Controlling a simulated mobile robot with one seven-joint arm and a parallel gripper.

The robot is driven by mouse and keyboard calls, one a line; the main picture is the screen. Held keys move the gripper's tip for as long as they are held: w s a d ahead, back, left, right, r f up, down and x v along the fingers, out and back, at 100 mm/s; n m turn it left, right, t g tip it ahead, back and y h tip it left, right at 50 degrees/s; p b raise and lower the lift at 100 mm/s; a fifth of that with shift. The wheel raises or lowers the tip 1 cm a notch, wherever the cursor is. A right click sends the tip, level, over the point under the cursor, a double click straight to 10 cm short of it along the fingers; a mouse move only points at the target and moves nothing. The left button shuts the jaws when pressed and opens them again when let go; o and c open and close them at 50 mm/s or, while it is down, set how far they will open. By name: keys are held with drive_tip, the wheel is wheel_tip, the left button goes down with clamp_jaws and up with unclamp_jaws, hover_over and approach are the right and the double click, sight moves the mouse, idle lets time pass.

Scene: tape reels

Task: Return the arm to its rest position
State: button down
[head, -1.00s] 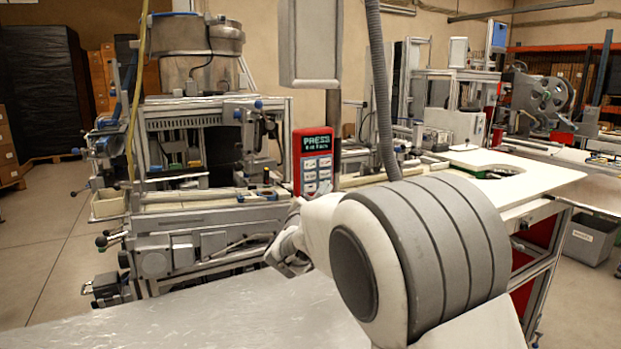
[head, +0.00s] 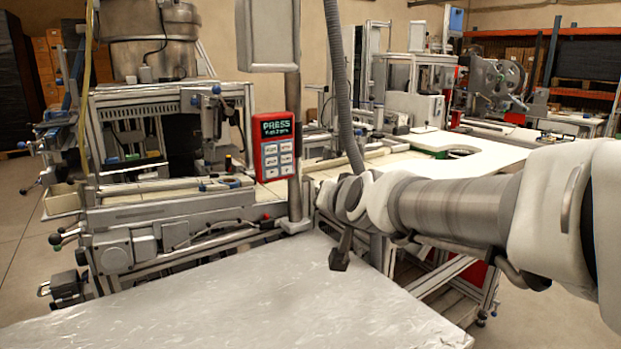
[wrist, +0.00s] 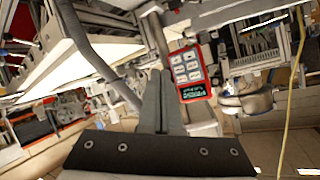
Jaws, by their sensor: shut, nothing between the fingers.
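My arm reaches in from the right side of the head view. My gripper (head: 340,259) hangs from its end, pointing down above the far right part of the silver-wrapped table surface (head: 230,310). In the wrist view my gripper's fingers (wrist: 160,82) are together with nothing between them. The red control box (head: 275,146) with a "PRESS" display stands on a post to the left of my gripper. It also shows in the wrist view (wrist: 188,72), upside down, just beside the fingertips and apart from them as far as I can tell.
A machine with a metal drum (head: 152,42) stands at the left behind the table. A white worktop (head: 440,166) lies behind my arm. A grey hose (head: 342,95) hangs close to my wrist. The wrapped surface is bare.

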drive_tip(key=s+d+f+n+g+h, duration=0.15)
drive_tip(key=s+d+f, duration=0.25)
drive_tip(key=s, duration=0.5)
drive_tip(key=s+d+f+g+h, duration=0.1)
drive_tip(key=s+d+f+g, duration=0.25)
drive_tip(key=s, duration=0.55)
drive_tip(key=s+d+f+n+g+h, duration=0.15)
drive_tip(key=s+d+f, duration=0.25)
drive_tip(key=s, duration=0.5)
wheel_tip(320, 180, up, 19)
drive_tip(key=p, duration=1.8)
drive_tip(key=shift+w+a+r+m+g+y+p, duration=0.15)
drive_tip(key=shift+w+m+g+y+p, duration=0.15)
drive_tip(key=shift+m+g+y+p, duration=0.15)
